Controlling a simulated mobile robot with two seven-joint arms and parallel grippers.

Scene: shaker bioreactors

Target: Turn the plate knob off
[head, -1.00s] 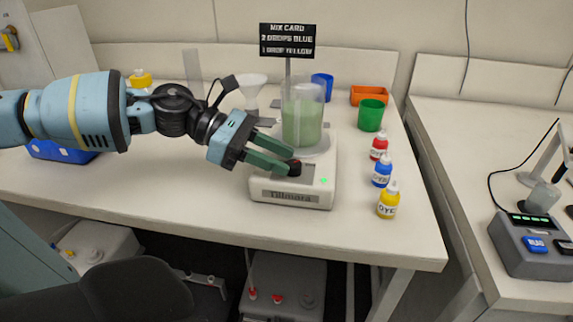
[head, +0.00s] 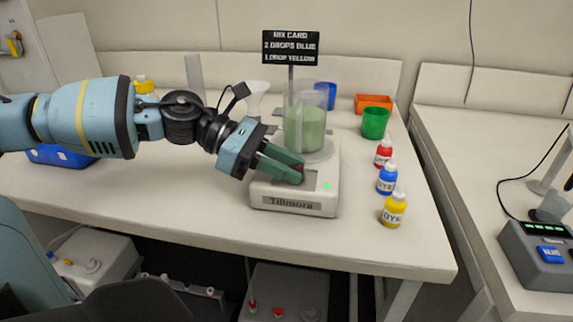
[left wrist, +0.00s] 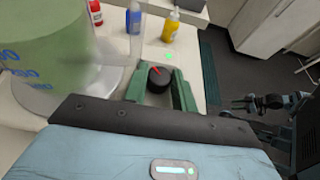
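The white hot plate (head: 293,203), marked Tillmora, stands on the bench with a green light lit on its front. Its black knob (left wrist: 158,80) has a red pointer mark, seen in the left wrist view. My left gripper (head: 300,170) reaches the knob from the left, with its green fingers apart, one on each side of it. The fingers (left wrist: 160,85) look very close to the knob's sides; I cannot tell whether they touch. In the head view they mostly hide the knob. A dark, blurred arm part, probably my right gripper (left wrist: 262,102), shows at the right of the left wrist view.
A clear beaker of green liquid (head: 306,128) stands on the plate, close behind my gripper. Red (head: 384,154), blue (head: 387,181) and yellow (head: 394,212) dye bottles stand to the right. A green cup (head: 375,123) and an orange tray (head: 374,103) are behind. The front bench strip is clear.

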